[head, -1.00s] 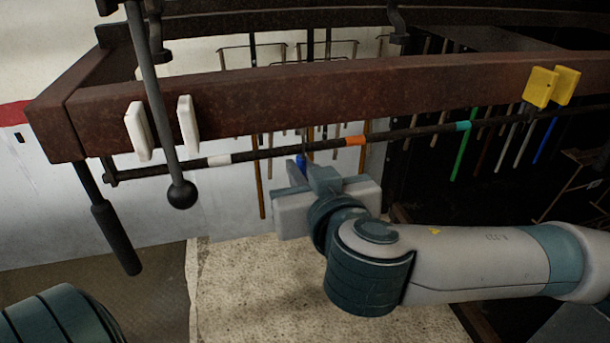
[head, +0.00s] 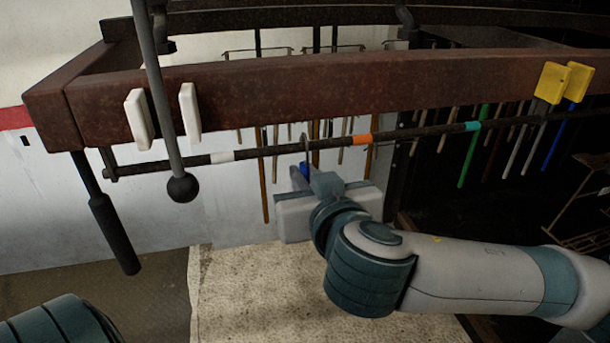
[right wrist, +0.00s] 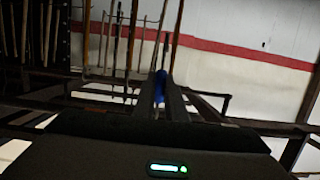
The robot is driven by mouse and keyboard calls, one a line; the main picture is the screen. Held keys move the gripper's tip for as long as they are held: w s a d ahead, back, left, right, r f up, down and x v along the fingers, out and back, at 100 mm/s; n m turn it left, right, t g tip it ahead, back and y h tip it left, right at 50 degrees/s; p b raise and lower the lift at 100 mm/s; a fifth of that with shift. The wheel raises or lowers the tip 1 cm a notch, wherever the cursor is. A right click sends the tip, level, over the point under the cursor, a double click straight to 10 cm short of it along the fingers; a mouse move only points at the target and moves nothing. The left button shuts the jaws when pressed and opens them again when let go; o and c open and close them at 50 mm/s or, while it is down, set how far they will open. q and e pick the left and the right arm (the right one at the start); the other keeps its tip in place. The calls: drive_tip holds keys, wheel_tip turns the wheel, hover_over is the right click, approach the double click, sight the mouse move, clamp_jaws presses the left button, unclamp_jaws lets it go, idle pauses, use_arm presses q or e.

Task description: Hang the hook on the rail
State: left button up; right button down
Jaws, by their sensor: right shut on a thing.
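The rail (head: 265,151) is a dark rod under a rusty beam, banded white, orange and teal. My right gripper (head: 311,180) is just below it, between the white and orange bands, shut on the hook's blue part (head: 303,171). The hook's thin grey upper part (head: 305,142) reaches up to the rail. I cannot tell whether it goes around the rail or only stands in front of it. In the right wrist view the blue part (right wrist: 160,84) sits between the fingers. My left gripper is out of view.
The rusty beam (head: 290,92) runs above the rail. White tabs (head: 139,118) and yellow tabs (head: 551,83) sit on it. A grey rod with a ball end (head: 183,188) hangs in front at the left. Several thin tools hang behind.

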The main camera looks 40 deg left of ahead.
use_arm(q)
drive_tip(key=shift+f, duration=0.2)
use_arm(e)
drive_tip(key=shift+f, duration=0.2)
drive_tip(key=c, duration=1.7)
unclamp_jaws()
use_arm(q)
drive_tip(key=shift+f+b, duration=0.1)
drive_tip(key=shift+b, duration=0.2)
use_arm(e)
drive_tip(key=shift+s+d, duration=0.15)
drive_tip(key=shift+s+d, duration=0.15)
drive_tip(key=shift+d, duration=0.05)
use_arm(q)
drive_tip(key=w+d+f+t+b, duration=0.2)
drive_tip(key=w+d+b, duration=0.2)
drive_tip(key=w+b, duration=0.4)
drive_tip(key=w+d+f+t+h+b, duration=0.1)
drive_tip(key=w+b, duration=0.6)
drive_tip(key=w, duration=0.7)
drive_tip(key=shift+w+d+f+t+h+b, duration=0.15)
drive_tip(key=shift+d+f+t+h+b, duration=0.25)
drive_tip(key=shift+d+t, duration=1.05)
use_arm(e)
drive_tip(key=shift+v, duration=8.25)
